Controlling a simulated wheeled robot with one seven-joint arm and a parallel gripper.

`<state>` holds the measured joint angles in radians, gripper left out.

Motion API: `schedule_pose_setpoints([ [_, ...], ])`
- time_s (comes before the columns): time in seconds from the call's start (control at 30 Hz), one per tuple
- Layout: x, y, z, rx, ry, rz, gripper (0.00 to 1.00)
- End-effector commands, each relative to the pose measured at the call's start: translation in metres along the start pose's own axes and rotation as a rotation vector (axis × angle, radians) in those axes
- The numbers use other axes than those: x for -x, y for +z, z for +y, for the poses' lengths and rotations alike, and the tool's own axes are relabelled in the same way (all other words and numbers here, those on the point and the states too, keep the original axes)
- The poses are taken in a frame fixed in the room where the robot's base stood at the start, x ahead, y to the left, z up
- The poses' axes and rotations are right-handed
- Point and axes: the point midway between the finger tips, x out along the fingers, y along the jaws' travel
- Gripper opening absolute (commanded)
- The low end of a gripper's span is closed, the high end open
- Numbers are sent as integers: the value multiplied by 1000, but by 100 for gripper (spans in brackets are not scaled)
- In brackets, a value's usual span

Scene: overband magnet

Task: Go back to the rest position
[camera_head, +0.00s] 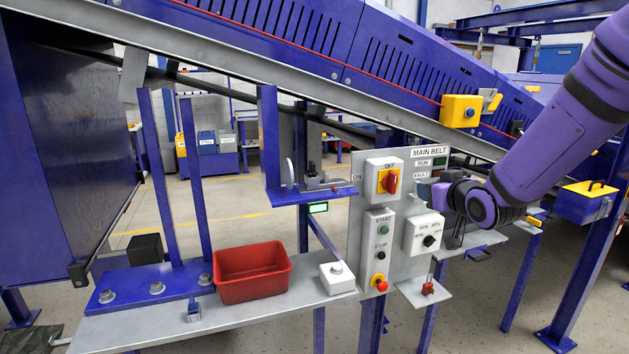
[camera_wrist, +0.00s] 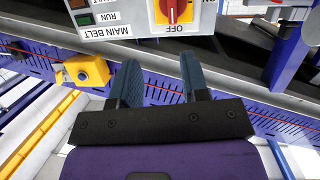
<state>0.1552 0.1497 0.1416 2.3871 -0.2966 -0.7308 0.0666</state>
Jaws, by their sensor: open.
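My gripper (camera_wrist: 157,75) is open, with two blue-grey fingers apart and nothing between them in the wrist view. In the head view my purple arm comes in from the upper right and its dark wrist end is just right of the MAIN BELT panel (camera_head: 398,165). The fingertips are hard to make out there. The panel carries a red rotary switch on a yellow plate (camera_head: 388,181). That switch also shows upside down at the top of the wrist view (camera_wrist: 172,9), beyond the fingertips. Whether the gripper touches the panel I cannot tell.
A grey shelf (camera_head: 215,318) holds a red bin (camera_head: 252,272), a white button box (camera_head: 337,278) and a small blue padlock-like item (camera_head: 193,310). A speed selector box (camera_head: 423,234) is close below my wrist. The sloping blue conveyor (camera_head: 400,75) runs behind. Blue posts stand around.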

Motion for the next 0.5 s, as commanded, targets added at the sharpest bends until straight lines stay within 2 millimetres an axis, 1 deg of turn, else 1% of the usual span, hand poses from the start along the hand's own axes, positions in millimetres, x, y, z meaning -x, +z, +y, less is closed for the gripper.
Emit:
schedule_pose_setpoints([
  [0.03, 13, -9, 1, 9, 20, -34, 42],
  [0.17, 47, -18, 4, 13, 69, -145, 42],
  [0.2, 59, -20, 4, 11, 83, -179, 42],
  [0.27, 76, -23, 4, 7, 103, -229, 42],
  [0.37, 108, -25, 4, -8, 132, -314, 42],
  [0.4, 122, -25, 3, -16, 141, -347, 42],
  [0.47, 142, -25, 1, -29, 154, -396, 42],
  [0.5, 156, -25, 0, -39, 161, -429, 42],
])
